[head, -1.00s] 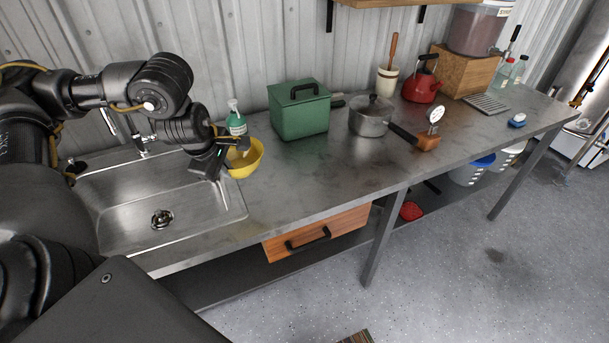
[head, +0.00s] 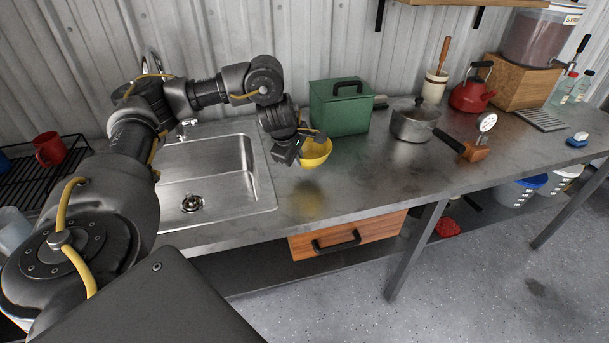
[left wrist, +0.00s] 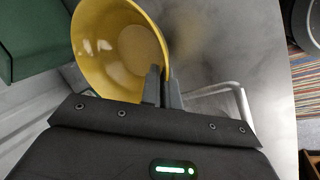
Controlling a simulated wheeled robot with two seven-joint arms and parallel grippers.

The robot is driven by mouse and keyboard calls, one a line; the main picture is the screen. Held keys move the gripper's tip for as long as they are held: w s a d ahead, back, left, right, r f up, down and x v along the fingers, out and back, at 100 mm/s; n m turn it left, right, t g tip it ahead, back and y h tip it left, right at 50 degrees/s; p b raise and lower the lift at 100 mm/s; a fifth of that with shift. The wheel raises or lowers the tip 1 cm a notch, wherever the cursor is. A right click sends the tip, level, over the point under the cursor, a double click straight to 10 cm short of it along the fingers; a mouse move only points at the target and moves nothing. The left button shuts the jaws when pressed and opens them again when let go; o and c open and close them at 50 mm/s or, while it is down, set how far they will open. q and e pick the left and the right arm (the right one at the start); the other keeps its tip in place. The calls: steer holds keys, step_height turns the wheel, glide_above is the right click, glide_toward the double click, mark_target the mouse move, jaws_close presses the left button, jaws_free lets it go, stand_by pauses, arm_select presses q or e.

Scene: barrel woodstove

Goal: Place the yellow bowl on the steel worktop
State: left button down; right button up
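The yellow bowl (head: 317,153) is tilted and held above the steel worktop (head: 370,190), just right of the sink and in front of the green box. A yellow reflection shows on the steel below it, apart from the bowl. My left gripper (head: 291,150) is at the bowl's left side. In the left wrist view the bowl (left wrist: 112,45) shows its inside, and the fingers of my left gripper (left wrist: 163,88) are closed on its rim. My right gripper is not in view.
The sink (head: 215,170) lies left of the bowl. The green box (head: 340,108), a saucepan (head: 411,124) and a wooden-based gauge (head: 477,150) stand behind and to the right. The front middle of the worktop is clear.

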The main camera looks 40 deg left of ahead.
mark_target(302, 167)
arm_select(q)
steer(key=shift+w+d+f, duration=0.1)
steer(key=shift+w+f, duration=0.75)
steer(key=shift+f, duration=0.15)
step_height(302, 167, down, 3)
steer(key=shift+w+f, duration=0.15)
steer(key=shift+f, duration=0.05)
steer(key=c, duration=2.1)
jaws_free()
steer(key=o, duration=0.5)
steer(key=shift+c, duration=0.2)
steer(key=shift+s+r, duration=0.2)
steer(key=shift+r, duration=0.3)
steer(key=p+v, duration=0.3)
steer(key=v, duration=0.8)
